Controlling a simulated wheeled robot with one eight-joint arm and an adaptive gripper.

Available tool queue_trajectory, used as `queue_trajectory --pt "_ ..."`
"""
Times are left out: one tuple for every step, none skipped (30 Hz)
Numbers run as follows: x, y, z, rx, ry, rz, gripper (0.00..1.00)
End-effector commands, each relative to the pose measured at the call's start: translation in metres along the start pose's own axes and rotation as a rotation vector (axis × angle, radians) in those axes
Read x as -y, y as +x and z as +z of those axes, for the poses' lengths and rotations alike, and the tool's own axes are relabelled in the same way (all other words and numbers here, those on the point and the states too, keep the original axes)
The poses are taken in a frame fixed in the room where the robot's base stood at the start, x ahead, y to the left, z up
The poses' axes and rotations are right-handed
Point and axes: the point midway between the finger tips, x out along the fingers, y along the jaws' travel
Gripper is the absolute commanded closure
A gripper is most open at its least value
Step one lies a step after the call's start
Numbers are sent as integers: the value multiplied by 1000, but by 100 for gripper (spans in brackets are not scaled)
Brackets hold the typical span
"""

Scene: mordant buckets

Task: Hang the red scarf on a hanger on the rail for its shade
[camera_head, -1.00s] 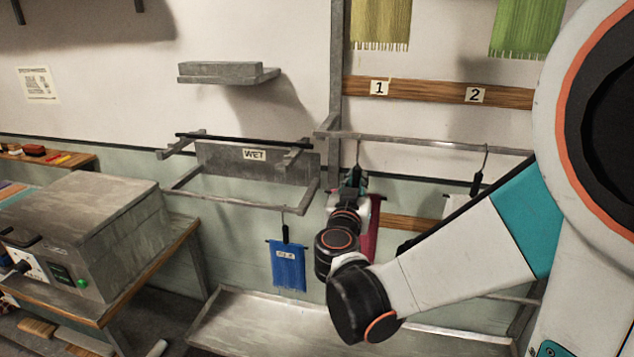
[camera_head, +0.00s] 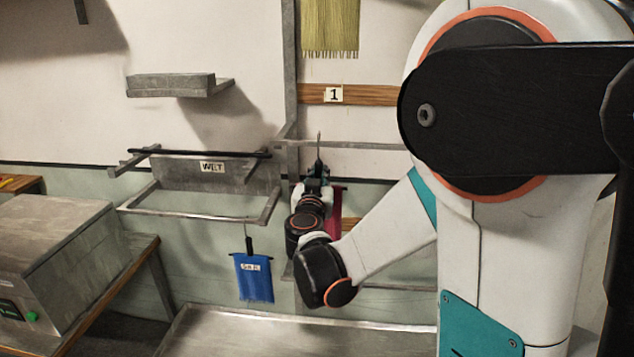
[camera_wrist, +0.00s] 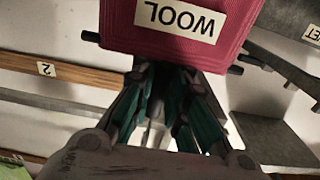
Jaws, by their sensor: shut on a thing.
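The red scarf (camera_head: 336,212) is on a dark hanger, partly behind my arm in the head view. In the wrist view the red scarf (camera_wrist: 118,24) fills the top middle and bears a white "WOOL" label. The ends of the dark hanger bar (camera_wrist: 91,37) stick out at both sides. My gripper (camera_head: 317,183) is shut on the hanger, close to the wall rail (camera_head: 372,146). The hook (camera_head: 318,146) reaches above the rail line; I cannot tell whether it touches the rail. Tag "1" (camera_head: 333,94) sits below a yellow-green fringed sample (camera_head: 330,28).
A metal rack marked "WET" (camera_head: 212,167) stands left of my gripper, with a blue labelled scarf (camera_head: 253,277) hanging from its front bar. A metal shelf (camera_head: 172,86) is above. A tray (camera_head: 250,335) lies below. A metal box (camera_head: 50,262) stands on a table at left.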

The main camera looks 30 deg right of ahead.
Motion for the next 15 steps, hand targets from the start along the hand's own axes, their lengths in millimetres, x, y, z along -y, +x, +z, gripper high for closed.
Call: queue_trajectory --pt "0 4 0 0 0 1 100" --pt "0 6 0 0 0 1 100" --pt "0 9 0 0 0 1 100" --pt "0 12 0 0 0 1 100" --pt "0 14 0 0 0 1 100" --pt "0 16 0 0 0 1 100" --pt "0 18 0 0 0 1 100" --pt "0 20 0 0 0 1 100" --pt "0 23 0 0 0 1 100" --pt "0 26 0 0 0 1 100" --pt "0 24 5 0 0 0 100" --pt "0 24 9 0 0 0 100" --pt "0 24 11 0 0 0 100" --pt "0 24 12 0 0 0 100" --pt "0 24 14 0 0 0 100"
